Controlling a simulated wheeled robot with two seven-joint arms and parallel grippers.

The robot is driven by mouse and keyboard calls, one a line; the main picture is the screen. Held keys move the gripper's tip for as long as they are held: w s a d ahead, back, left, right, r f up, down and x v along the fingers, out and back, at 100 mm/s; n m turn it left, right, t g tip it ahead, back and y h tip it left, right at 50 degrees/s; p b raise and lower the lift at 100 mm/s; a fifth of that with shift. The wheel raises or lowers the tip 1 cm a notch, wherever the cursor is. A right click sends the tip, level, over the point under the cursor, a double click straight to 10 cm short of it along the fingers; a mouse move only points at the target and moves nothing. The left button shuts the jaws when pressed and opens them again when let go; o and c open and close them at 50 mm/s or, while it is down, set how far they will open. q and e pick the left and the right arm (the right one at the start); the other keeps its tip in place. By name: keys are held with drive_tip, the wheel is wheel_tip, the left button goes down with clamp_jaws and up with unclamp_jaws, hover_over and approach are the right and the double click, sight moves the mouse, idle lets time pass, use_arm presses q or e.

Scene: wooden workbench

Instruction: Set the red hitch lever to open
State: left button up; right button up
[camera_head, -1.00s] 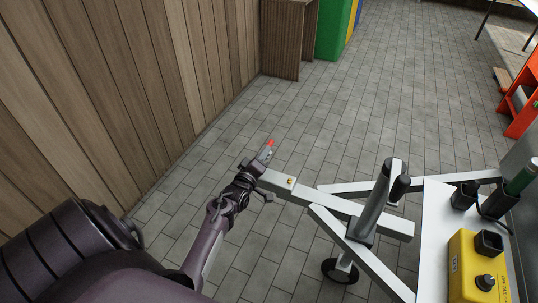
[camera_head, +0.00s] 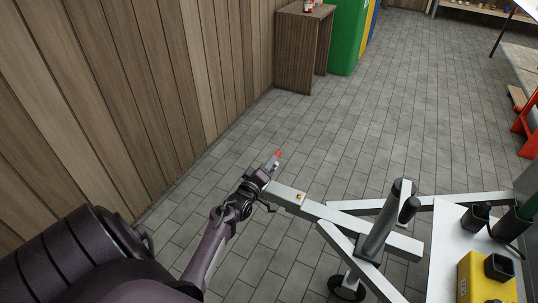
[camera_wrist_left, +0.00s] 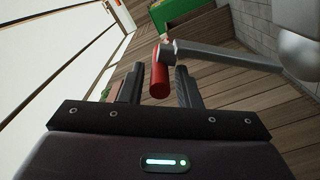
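The red hitch lever's grip (camera_wrist_left: 159,76) is a red cylinder on a grey rod (camera_wrist_left: 215,56) in the left wrist view. My left gripper (camera_wrist_left: 160,70) is open, with one dark finger on each side of the red grip and a visible gap on both sides. In the head view a small red tip (camera_head: 278,154) shows just beyond my left gripper (camera_head: 269,168), at the front end of the trailer's pale metal drawbar (camera_head: 318,208). The gripper hides most of the lever there. My right gripper is not in view.
A dark post (camera_head: 388,222) stands on the drawbar. A yellow box (camera_head: 487,280) sits on the white trailer deck at lower right. A wooden plank wall (camera_head: 130,90) runs along the left. The paved floor (camera_head: 380,120) beyond the drawbar is clear.

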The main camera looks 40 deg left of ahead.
use_arm(q)
drive_tip(key=shift+o, duration=0.6)
drive_tip(key=shift+d, duration=0.1)
